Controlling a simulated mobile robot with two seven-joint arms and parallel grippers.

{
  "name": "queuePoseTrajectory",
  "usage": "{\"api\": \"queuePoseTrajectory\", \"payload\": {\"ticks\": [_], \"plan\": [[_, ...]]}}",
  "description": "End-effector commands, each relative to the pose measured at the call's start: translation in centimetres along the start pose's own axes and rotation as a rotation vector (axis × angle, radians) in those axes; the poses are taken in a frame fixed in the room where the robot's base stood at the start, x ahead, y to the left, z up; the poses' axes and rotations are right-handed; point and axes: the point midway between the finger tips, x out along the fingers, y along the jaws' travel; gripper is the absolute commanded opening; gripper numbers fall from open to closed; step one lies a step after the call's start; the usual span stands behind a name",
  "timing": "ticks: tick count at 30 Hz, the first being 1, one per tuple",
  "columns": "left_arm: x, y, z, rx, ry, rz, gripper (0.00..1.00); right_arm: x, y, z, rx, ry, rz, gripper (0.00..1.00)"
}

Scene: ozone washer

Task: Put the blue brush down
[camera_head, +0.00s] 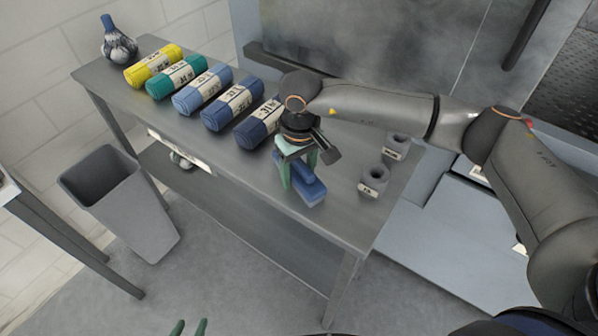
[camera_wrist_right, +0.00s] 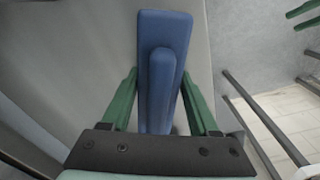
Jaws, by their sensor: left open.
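The blue brush (camera_head: 311,193), a flat block with a raised handle, appears to rest on the grey metal table (camera_head: 330,216) near its front edge. It also shows in the right wrist view (camera_wrist_right: 165,70). My right gripper (camera_head: 299,182) is above the brush, pointing down. Its two green fingers are spread on either side of the brush handle, with visible gaps in the right wrist view (camera_wrist_right: 160,80). My left gripper (camera_head: 188,327) shows only its green fingertips at the bottom of the head view, apart and empty, away from the table.
Rolled towels in yellow (camera_head: 153,66), green (camera_head: 176,77) and blues (camera_head: 232,104) lie left of the brush. A grey bin (camera_head: 120,200) stands on the floor.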

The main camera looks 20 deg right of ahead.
Motion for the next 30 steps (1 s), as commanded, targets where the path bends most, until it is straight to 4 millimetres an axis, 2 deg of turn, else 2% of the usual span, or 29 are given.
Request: {"api": "queuePoseTrajectory", "payload": {"ticks": [1,5,21,25,26,30], "plan": [[0.0,0.0,0.0,0.000,0.000,0.000,0.50,0.3,0.2,0.2,0.001,-0.007,0.005,0.73],[0.0,0.0,0.0,0.000,0.000,0.000,0.50,0.4,0.3,0.2,0.002,-0.008,0.007,0.86],[-0.1,0.0,-0.1,0.000,0.000,0.000,0.50,0.5,0.7,0.3,0.009,-0.014,0.017,0.86],[-0.8,0.1,-0.9,0.000,0.000,0.000,0.50,-0.4,0.7,0.3,0.009,-0.014,0.017,0.86],[-0.4,0.0,-0.5,0.000,0.002,0.000,0.50,-0.7,0.7,0.2,0.008,-0.010,0.016,0.86],[0.0,0.0,-0.1,0.000,0.003,0.000,0.50,-3.9,0.5,0.0,0.005,-0.003,0.012,0.86]]}}
